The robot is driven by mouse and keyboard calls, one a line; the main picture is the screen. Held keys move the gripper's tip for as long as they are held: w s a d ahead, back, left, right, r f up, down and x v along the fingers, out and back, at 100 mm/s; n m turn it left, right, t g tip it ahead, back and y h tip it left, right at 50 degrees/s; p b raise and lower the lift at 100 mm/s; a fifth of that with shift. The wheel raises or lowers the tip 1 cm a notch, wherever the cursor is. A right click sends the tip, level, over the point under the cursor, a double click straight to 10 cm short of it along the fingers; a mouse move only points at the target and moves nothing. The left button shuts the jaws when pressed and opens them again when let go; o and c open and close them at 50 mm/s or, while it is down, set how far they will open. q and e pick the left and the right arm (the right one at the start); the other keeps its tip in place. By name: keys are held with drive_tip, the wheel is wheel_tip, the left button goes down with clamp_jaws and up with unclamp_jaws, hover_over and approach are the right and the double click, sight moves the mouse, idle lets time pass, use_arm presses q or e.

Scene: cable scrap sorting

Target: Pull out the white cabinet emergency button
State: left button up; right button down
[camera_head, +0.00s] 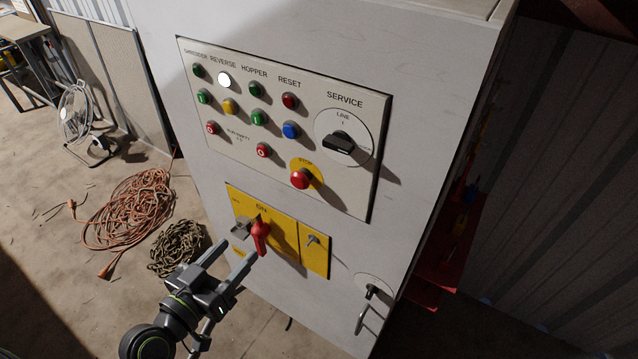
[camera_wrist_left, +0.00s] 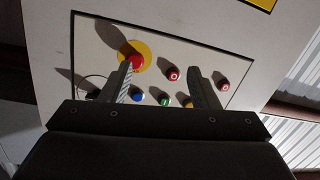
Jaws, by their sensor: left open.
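The white cabinet (camera_head: 408,45) fills the middle of the head view. Its red emergency button (camera_head: 300,180) sits on a yellow STOP disc at the lower part of the button panel. In the left wrist view the red button (camera_wrist_left: 135,62) shows just past the tip of one finger, on its yellow disc. My left gripper (camera_head: 240,247) is open and empty, in front of the cabinet, below and left of the button, overlapping the yellow switch plate in view. I cannot tell its distance from the cabinet. My right gripper is in neither view.
A red rotary handle (camera_head: 260,238) stands on the yellow switch plate (camera_head: 316,262). The panel also has several coloured buttons and a black SERVICE knob (camera_head: 343,143). A metal handle (camera_head: 366,318) sticks out low on the door. Orange cable (camera_head: 135,215) and a chain (camera_head: 178,247) lie on the floor.

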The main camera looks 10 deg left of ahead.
use_arm(q)
wheel_tip(320, 180, up, 5)
drive_tip(key=d+m+h, duration=0.1)
drive_tip(key=d, duration=0.2)
drive_tip(key=p, duration=0.7)
approach(297, 183)
drive_tip(key=shift+t, duration=0.4)
drive_tip(key=x, duration=0.9)
drive_tip(key=shift+w+d+f, duration=0.2)
drive_tip(key=shift+w+f, duration=0.15)
drive_tip(key=shift+w, duration=0.05)
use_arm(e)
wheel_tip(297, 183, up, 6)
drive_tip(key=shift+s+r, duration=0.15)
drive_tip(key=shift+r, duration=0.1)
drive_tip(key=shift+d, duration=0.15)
